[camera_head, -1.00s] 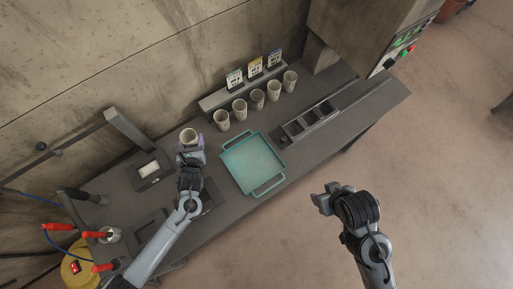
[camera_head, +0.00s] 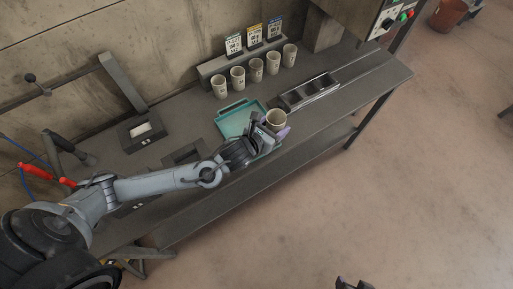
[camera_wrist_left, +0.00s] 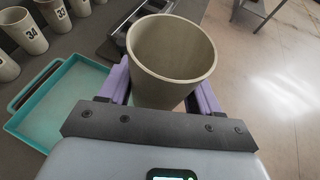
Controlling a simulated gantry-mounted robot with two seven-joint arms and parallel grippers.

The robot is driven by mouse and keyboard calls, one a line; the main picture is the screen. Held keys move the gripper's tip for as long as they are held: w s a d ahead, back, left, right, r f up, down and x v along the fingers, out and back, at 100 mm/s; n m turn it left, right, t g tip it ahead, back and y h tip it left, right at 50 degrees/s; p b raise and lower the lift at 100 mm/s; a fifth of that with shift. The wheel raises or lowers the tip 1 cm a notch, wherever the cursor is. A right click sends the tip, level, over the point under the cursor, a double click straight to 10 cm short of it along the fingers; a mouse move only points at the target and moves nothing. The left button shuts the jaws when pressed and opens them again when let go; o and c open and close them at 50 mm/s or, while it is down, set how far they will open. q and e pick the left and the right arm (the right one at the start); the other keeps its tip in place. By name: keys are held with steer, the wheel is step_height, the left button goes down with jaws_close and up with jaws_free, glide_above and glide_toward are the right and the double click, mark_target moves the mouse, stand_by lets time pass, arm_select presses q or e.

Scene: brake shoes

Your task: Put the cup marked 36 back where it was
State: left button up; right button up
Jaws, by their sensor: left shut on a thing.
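My left gripper (camera_head: 271,126) is shut on a beige cup (camera_head: 277,117), held upright above the right edge of the teal tray. In the left wrist view the cup (camera_wrist_left: 170,85) stands between the purple fingers, open and empty at the top as far as I can see. No number shows on its visible side. A row of several similar cups (camera_head: 256,72) stands at the back of the bench; in the left wrist view, two read 34 (camera_wrist_left: 29,32) and 33 (camera_wrist_left: 58,14). Only a tip of my right gripper (camera_head: 351,284) shows at the bottom edge.
The teal tray (camera_head: 231,125) lies on the bench, partly hidden by my left gripper. A grey compartment rack (camera_head: 309,92) stands to its right. Price-like cards (camera_head: 254,37) stand on a ledge behind the cups. A small dark box (camera_head: 143,130) sits at left.

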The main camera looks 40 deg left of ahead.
arm_select(q)
steer(key=shift+w+a+f+b, duration=0.2)
steer(key=shift+a+f+b, duration=0.15)
steer(key=shift+a+f, duration=0.4)
steer(key=a+f, duration=0.2)
steer(key=a, duration=0.1)
steer(key=s+a+f, duration=0.1)
steer(key=a+f, duration=0.1)
steer(key=a, duration=0.2)
steer(key=s+a+f, duration=0.1)
steer(key=a+f, duration=0.2)
steer(key=a, duration=0.1)
steer(key=shift+s+p, duration=0.2)
steer(key=shift+p, duration=0.2)
steer(key=shift+f, duration=2)
arm_select(e)
steer(key=shift+w+a+f, duration=0.15)
steer(key=shift+w+f, duration=0.2)
arm_select(q)
steer(key=shift+f+b, duration=0.2)
steer(key=shift+b, duration=0.1)
steer(key=o, duration=1.2)
steer(key=shift+c, duration=0.2)
arm_select(e)
steer(key=shift+f, duration=0.1)
arm_select(q)
steer(key=shift+r, duration=0.15)
